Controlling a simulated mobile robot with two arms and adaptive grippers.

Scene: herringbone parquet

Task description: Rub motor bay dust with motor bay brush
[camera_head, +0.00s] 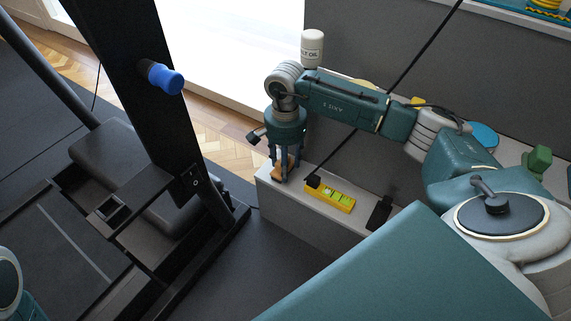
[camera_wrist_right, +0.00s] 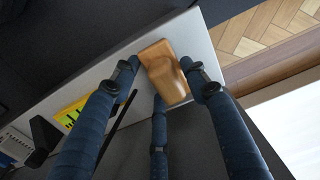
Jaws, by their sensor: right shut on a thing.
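My right gripper (camera_head: 284,167) points down over the shelf. In the wrist view its dark blue fingers (camera_wrist_right: 163,78) are closed around the brush. The brush's bristles are hidden. A black exercise machine (camera_head: 110,255) stands at the left with open recesses. I cannot make out any dust. My left gripper is out of view.
The shelf (camera_head: 267,194) also holds a yellow spirit level (camera_head: 330,196) and a black tool (camera_head: 380,211). A white oil bottle (camera_head: 312,48) shows behind my right arm. The machine's slanted black upright (camera_head: 140,90) carries a blue-tipped knob (camera_head: 166,78). Dark floor lies between machine and shelf.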

